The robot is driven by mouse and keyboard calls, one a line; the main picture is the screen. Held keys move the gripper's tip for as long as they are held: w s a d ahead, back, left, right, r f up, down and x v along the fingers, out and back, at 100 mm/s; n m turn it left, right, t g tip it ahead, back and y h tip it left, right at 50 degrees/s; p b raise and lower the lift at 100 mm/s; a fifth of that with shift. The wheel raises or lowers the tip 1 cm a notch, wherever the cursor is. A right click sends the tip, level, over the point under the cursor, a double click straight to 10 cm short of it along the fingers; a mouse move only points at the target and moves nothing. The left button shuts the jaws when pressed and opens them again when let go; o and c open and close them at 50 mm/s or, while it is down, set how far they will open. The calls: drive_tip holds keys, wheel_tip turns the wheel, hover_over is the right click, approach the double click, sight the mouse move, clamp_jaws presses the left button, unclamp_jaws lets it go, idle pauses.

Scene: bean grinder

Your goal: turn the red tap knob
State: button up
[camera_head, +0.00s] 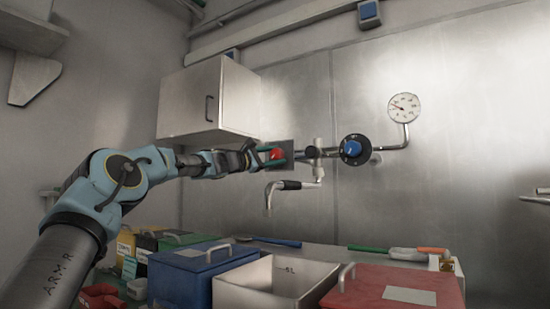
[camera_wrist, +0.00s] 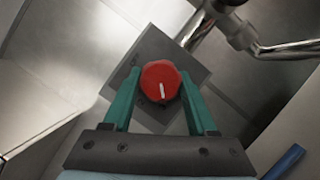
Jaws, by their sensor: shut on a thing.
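The red tap knob (camera_head: 276,154) sits on a square grey plate (camera_head: 288,150) on the pipe at the wall. In the wrist view the knob (camera_wrist: 160,82) is round, with a white line on its face, and its plate (camera_wrist: 140,62) is behind it. My gripper (camera_head: 264,155) reaches the knob from the left. In the wrist view its two green fingers (camera_wrist: 158,98) lie on either side of the knob and are shut on it. The knob's sides are partly hidden by the fingers.
A blue knob (camera_head: 353,149) and a pressure gauge (camera_head: 403,107) are on the pipe to the right. A metal wall cabinet (camera_head: 190,102) hangs above my forearm. A black-handled spout (camera_head: 284,186) hangs below. A blue box (camera_head: 195,275), white bin (camera_head: 270,282) and red box (camera_head: 390,289) stand below.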

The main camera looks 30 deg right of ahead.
drive_tip(key=shift+f, duration=0.1)
drive_tip(key=o, duration=1.4)
drive_tip(key=shift+c, duration=0.2)
drive_tip(key=shift+a+f, duration=0.1)
drive_tip(key=shift+a, duration=0.25)
drive_tip(key=b+v, duration=0.5)
drive_tip(key=v, duration=0.5)
